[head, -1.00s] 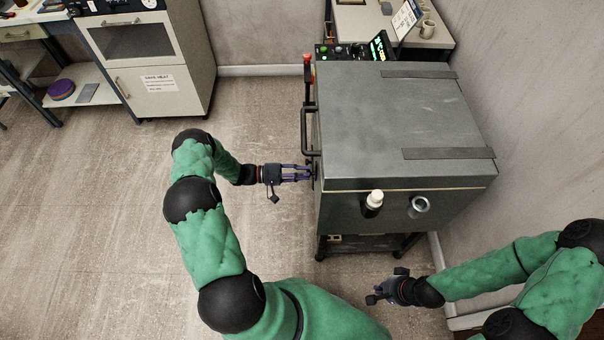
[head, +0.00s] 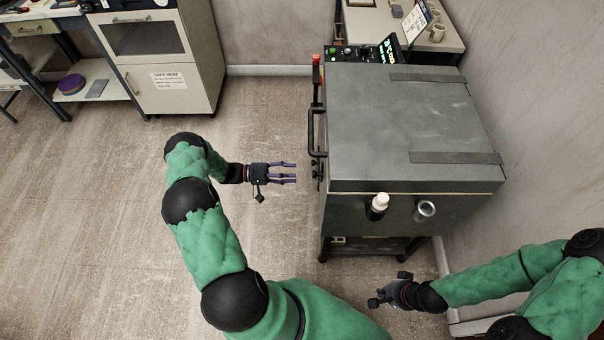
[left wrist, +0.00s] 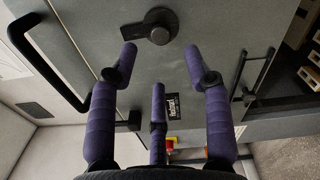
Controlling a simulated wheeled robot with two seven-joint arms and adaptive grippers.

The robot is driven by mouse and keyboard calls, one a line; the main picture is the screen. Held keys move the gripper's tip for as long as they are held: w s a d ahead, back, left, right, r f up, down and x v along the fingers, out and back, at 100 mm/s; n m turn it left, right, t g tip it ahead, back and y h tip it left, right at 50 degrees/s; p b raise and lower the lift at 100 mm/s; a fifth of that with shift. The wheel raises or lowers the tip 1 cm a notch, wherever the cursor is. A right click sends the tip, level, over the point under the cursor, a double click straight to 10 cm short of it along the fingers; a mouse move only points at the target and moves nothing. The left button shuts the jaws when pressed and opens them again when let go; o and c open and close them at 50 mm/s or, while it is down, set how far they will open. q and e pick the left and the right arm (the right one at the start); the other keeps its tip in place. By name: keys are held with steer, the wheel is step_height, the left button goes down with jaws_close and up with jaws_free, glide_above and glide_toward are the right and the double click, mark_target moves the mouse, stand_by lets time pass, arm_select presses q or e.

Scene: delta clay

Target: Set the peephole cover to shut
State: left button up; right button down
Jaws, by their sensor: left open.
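A grey kiln (head: 365,125) stands right of my left gripper (head: 292,173). On its left face in the head view is a small dark fitting (head: 318,170), seen edge-on. In the left wrist view, a round black piece with a short lever (left wrist: 152,27) is on the kiln's face, beyond the fingertips. It looks like the peephole cover, but I cannot tell whether it is shut. My left gripper is open and empty, its purple fingers pointing at that face with a gap between. My right gripper (head: 378,300) hangs near the kiln's lower front; its fingers are too unclear to judge.
A black bar handle (head: 311,132) sticks out from the kiln's left face; it also shows in the left wrist view (left wrist: 92,97). A white bottle-like piece (head: 379,203) and metal tube (head: 425,210) project at the front. Open floor (head: 110,220) lies left.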

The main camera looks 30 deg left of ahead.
arm_select(q)
steer(key=shift+v, duration=2.6)
